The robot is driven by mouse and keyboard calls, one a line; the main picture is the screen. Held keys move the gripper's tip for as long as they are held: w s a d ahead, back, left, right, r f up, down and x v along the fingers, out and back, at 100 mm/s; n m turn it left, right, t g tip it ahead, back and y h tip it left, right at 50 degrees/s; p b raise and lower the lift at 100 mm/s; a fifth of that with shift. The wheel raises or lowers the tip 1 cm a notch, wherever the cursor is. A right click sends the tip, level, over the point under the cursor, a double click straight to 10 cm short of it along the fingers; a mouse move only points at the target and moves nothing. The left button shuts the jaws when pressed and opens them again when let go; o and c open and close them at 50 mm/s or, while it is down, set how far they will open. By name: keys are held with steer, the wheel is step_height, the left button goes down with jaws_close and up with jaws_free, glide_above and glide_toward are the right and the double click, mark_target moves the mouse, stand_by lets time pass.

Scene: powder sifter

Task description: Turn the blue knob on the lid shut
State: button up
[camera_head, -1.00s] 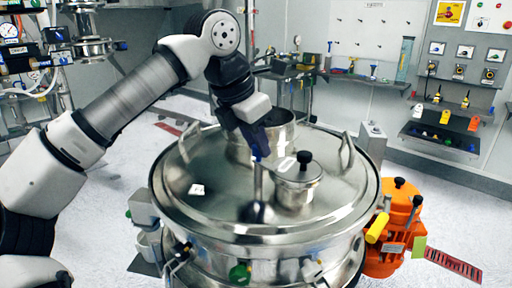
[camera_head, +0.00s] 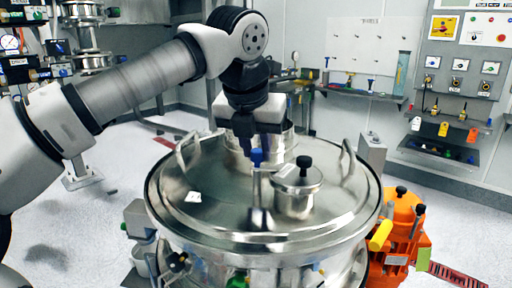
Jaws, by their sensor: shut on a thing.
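The round steel lid (camera_head: 215,215) covers the big sifter vessel in the middle of the head camera view. The small blue knob (camera_head: 257,157) sits on top of a thin steel post (camera_head: 257,190) rising from the lid. My gripper (camera_head: 250,148) points straight down and is shut on the blue knob. The dark fingers hide part of the knob's upper side, so its exact turn is hard to tell.
A small steel pot with a black knob (camera_head: 304,162) stands on the lid just right of the post. A taller steel cylinder (camera_head: 288,143) is behind my gripper. Lid handles rise at left (camera_head: 187,150) and right (camera_head: 345,158). An orange unit (camera_head: 400,225) stands at the right.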

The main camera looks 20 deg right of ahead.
stand_by(0.4)
steer(key=o, duration=1)
steer(key=shift+r, duration=0.1)
steer(key=p+v, duration=0.1)
steer(key=v, duration=1.2)
steer(key=shift+s+r, duration=0.2)
steer(key=shift+s, duration=0.05)
steer(key=shift+a, duration=0.1)
